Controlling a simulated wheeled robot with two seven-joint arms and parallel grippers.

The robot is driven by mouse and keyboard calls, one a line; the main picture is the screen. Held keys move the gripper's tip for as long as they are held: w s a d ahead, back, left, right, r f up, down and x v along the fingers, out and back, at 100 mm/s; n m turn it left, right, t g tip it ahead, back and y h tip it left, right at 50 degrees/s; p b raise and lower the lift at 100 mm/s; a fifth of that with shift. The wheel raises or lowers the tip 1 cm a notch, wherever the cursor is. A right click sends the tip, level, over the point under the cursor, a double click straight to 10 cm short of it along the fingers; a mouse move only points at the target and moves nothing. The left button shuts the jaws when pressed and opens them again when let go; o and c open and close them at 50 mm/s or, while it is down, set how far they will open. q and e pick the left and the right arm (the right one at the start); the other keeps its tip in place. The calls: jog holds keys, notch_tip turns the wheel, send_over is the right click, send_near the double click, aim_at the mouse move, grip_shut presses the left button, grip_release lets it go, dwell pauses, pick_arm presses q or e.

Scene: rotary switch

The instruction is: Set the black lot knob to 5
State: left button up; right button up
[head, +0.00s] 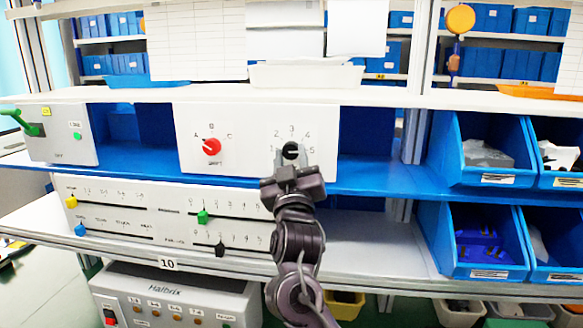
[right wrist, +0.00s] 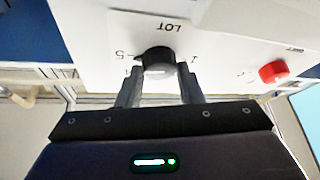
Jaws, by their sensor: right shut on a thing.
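The black lot knob (head: 291,150) is on the right half of a white panel (head: 250,125), with the numbers 1 to 5 in an arc around it. In the right wrist view the panel appears upside down, with the knob (right wrist: 158,60) between the 5 at left and the 1 at right. The knob's edge beside the 5 shows a small projection; its exact pointing is hard to read. My right gripper (head: 291,166) is shut on the knob, one finger on each side, from below and in front. My left gripper is not in view.
A red shift knob (head: 212,147) sits left on the same panel. Below is a slider panel (head: 150,215) with coloured sliders. A box with a green lever (head: 62,140) stands at left. Blue bins (head: 485,150) stand at right. The lower white shelf right of the sliders is clear.

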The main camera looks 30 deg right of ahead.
jog(key=shift+f+m+h, duration=0.1)
jog(key=shift+m+h, duration=0.4)
jog(key=shift+m, duration=0.4)
jog(key=shift+b, duration=0.3)
jog(key=o, duration=1)
jog(key=shift+g, duration=0.3)
jog(key=b+v, duration=0.3)
jog(key=v, duration=0.4)
jog(key=shift+s+a+f, duration=0.2)
jog(key=shift+s+f, duration=0.05)
